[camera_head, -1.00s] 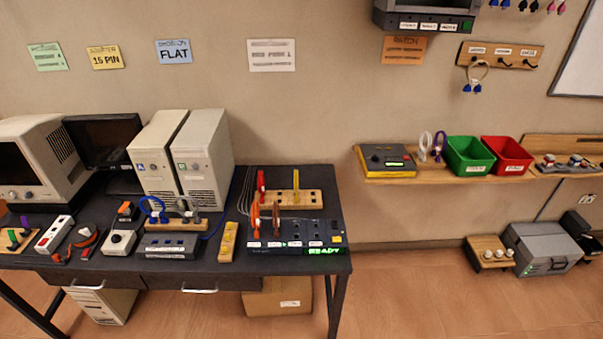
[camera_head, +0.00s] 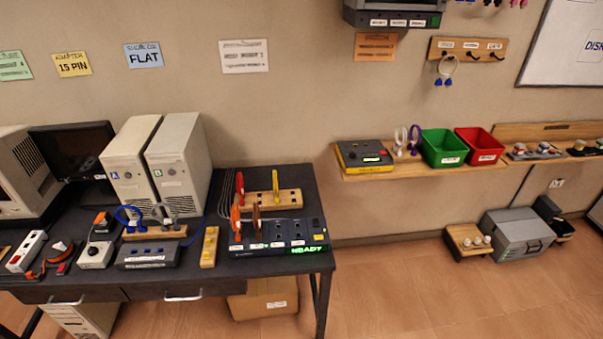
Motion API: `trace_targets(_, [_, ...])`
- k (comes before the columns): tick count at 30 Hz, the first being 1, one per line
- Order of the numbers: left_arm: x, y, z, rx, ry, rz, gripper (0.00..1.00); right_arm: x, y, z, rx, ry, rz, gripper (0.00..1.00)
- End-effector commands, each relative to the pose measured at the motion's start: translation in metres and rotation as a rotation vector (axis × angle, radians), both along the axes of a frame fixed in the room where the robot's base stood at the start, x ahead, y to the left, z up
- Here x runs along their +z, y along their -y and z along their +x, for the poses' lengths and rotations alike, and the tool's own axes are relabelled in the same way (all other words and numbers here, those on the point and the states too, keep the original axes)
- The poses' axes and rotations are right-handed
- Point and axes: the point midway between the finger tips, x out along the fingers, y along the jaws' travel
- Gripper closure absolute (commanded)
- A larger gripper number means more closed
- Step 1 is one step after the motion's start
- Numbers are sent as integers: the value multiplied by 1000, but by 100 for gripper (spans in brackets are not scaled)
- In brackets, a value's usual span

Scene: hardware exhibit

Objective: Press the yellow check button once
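A dark console (camera_head: 280,248) stands at the right front of the black table, with a lit green "READY" sign on its front. A small yellow square (camera_head: 320,237) shows at the console's right end, above the sign; it looks like the yellow check button, but any lettering on it is too small to read. An orange and a brown upright piece stand at the console's left side. Neither of my grippers is in view, and nothing of mine covers the console.
The black table (camera_head: 225,287) also holds two beige computer towers (camera_head: 180,170), a wooden block (camera_head: 262,204) with red and yellow pieces, and a grey box (camera_head: 152,256). A wall shelf (camera_head: 405,172) at right bears a green bin (camera_head: 443,148).

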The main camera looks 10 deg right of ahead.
Motion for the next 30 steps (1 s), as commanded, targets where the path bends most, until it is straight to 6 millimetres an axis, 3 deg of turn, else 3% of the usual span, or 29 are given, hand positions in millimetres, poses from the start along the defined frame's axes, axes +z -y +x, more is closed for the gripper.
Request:
trace_targets(1, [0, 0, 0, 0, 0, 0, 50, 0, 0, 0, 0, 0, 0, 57])
trace_targets(13, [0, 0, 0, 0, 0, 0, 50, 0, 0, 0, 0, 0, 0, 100])
trace_targets(30, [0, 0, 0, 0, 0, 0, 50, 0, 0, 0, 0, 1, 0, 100])
